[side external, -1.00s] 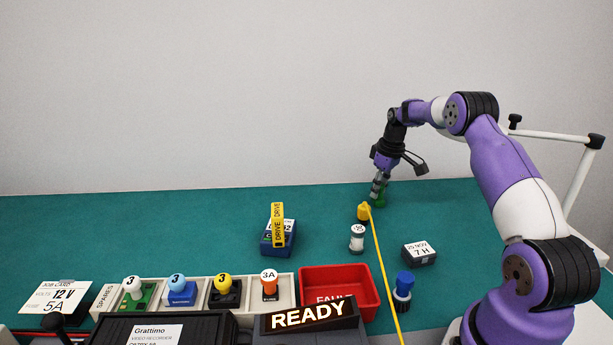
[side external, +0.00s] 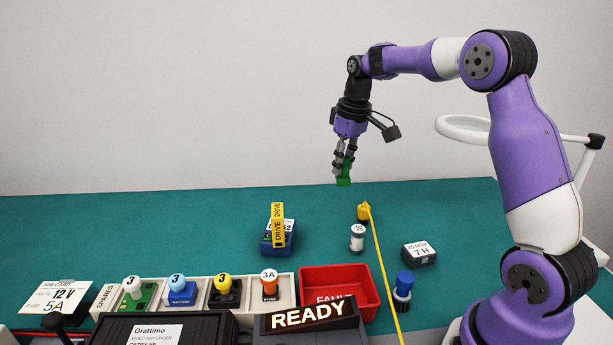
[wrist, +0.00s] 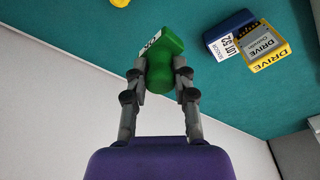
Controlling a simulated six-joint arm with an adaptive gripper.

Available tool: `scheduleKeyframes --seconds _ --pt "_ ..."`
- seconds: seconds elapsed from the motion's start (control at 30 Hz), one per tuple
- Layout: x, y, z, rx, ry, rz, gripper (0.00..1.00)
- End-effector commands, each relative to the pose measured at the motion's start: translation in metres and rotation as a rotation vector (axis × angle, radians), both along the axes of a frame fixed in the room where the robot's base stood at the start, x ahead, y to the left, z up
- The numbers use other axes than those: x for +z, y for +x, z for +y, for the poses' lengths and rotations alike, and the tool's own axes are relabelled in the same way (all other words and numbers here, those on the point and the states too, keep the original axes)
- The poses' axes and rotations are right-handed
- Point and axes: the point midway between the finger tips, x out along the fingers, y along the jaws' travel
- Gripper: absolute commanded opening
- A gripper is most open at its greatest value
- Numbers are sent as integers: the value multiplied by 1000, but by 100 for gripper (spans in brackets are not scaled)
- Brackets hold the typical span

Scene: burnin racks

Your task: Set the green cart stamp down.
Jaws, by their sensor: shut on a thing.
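The green cart stamp (side external: 344,180) is held in my gripper (side external: 344,160), above the far part of the teal table. In the wrist view the stamp (wrist: 160,70) sits between the two fingertips of my gripper (wrist: 158,78), and both fingers touch its rounded green body. In the side view the stamp hangs below the fingers, clear of the table.
A blue block with a yellow DRIVE piece (side external: 278,230) stands left of centre. The table's back left (side external: 120,225) is clear.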

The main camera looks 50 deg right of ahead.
Motion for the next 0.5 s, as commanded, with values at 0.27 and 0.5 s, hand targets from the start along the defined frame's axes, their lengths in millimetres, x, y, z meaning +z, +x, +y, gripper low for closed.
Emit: scheduleKeyframes --seconds 0.27,0.5 --pt "32 -44 115 45 -1 -4 0" --pt "36 -79 154 57 -1 -3 0"
